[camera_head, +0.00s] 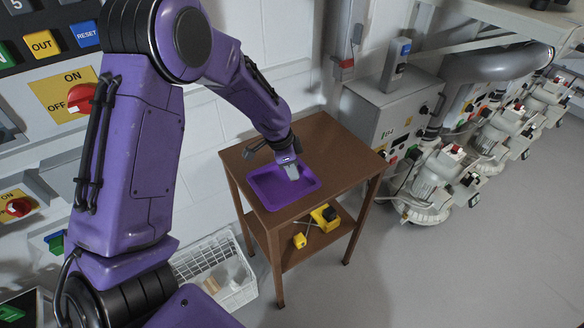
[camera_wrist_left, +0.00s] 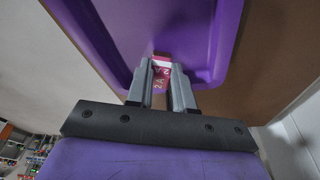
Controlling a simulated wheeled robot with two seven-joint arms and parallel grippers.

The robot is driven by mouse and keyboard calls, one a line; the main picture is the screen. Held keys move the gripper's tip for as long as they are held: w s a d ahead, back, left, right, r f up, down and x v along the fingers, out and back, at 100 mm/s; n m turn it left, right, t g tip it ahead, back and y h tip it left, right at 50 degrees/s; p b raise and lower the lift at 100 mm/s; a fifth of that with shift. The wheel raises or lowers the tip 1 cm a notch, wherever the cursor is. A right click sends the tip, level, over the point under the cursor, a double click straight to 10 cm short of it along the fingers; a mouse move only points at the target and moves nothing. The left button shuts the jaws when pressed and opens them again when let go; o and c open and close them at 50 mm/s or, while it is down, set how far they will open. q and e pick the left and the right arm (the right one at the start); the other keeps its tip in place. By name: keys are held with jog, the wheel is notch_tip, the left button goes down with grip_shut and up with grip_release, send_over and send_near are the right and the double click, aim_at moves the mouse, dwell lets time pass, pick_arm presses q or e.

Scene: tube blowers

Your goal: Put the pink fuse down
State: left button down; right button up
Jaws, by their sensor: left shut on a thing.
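My left gripper (camera_head: 292,173) reaches down over the purple tray (camera_head: 262,190) on top of the brown table. In the left wrist view my left gripper (camera_wrist_left: 164,85) is shut on the pink fuse (camera_wrist_left: 161,76), a small pink and white piece with lettering between the fingertips. The fuse is inside the outline of the tray (camera_wrist_left: 105,45). I cannot tell whether it touches the tray's floor. The fuse is hidden in the head view. My right gripper is not in view.
The brown table (camera_head: 341,160) has bare top around the tray. Its lower shelf holds a yellow tool (camera_head: 325,217). A white basket (camera_head: 215,265) stands on the floor at the left. A grey control box (camera_head: 390,112) and several blower machines (camera_head: 432,183) stand at the right.

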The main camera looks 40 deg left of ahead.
pick_arm(q)
jog(key=shift+f, duration=0.15)
jog(key=c, duration=1)
grip_release()
jog(key=v, duration=1.2)
